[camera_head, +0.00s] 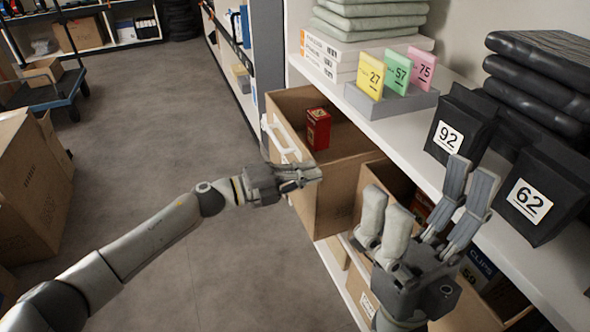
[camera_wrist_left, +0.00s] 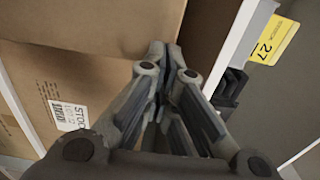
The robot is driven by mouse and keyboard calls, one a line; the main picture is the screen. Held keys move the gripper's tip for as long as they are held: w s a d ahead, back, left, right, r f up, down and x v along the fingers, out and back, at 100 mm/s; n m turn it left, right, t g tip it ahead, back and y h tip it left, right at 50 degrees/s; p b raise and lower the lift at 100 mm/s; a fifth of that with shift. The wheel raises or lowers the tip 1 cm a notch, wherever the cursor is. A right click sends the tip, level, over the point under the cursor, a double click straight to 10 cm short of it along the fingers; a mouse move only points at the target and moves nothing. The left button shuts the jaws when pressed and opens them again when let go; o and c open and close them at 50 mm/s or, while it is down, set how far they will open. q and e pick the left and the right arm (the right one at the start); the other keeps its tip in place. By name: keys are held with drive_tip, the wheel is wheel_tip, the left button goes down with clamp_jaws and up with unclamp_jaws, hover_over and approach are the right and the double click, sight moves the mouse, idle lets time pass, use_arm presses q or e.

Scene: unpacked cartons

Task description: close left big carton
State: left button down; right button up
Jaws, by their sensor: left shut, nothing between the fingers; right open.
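The left big carton (camera_head: 335,190) is a brown box jutting out from under the white shelf. It is open at the top, and a red box (camera_head: 318,129) shows inside. My left gripper (camera_head: 318,174) is shut and empty at the carton's near left side; I cannot tell whether it touches. In the left wrist view, the shut fingertips (camera_wrist_left: 169,50) are in front of brown cardboard (camera_wrist_left: 100,22). My right gripper (camera_head: 425,205) is open and empty at the lower right, in front of a second open carton (camera_head: 375,182), partly hiding it.
The white shelf (camera_head: 460,185) above holds number tags (camera_head: 397,73), and black bags (camera_head: 462,125) numbered 92 and 62. Brown cartons (camera_head: 30,185) stand on the left, with a blue cart (camera_head: 45,92) behind. The grey floor between is clear.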

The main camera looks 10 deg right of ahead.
sight(331, 166)
use_arm(q)
drive_tip(key=shift+x, duration=3)
